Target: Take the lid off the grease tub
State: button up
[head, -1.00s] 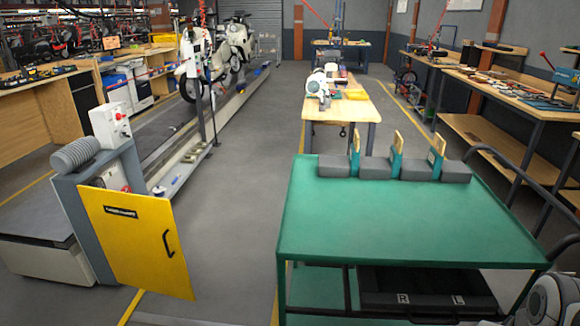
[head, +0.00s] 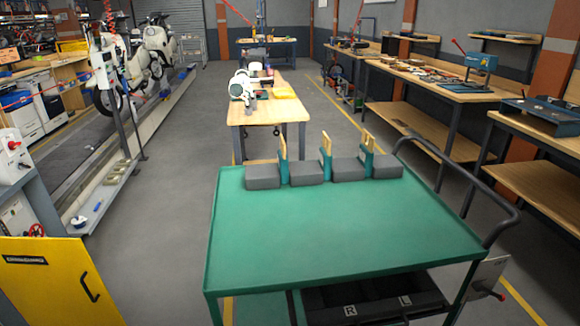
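I cannot make out the grease tub or its lid for certain in the head view. A small white and blue item (head: 78,222) sits on the low ledge beside the conveyor at left, too small to identify. My gripper is not in view.
A green-topped cart (head: 340,235) stands close in front, with grey blocks (head: 307,172) and upright wood-and-teal pieces along its far edge. Behind it is a wooden workbench (head: 262,113). A yellow panel (head: 50,283) stands at lower left. Grey floor (head: 165,200) is clear between conveyor and cart.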

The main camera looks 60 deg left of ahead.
aim_at(78, 220)
jog(key=z, duration=0.05)
jog(key=i, duration=3.65)
jog(key=u, duration=2.4)
jog(key=i, duration=2.85)
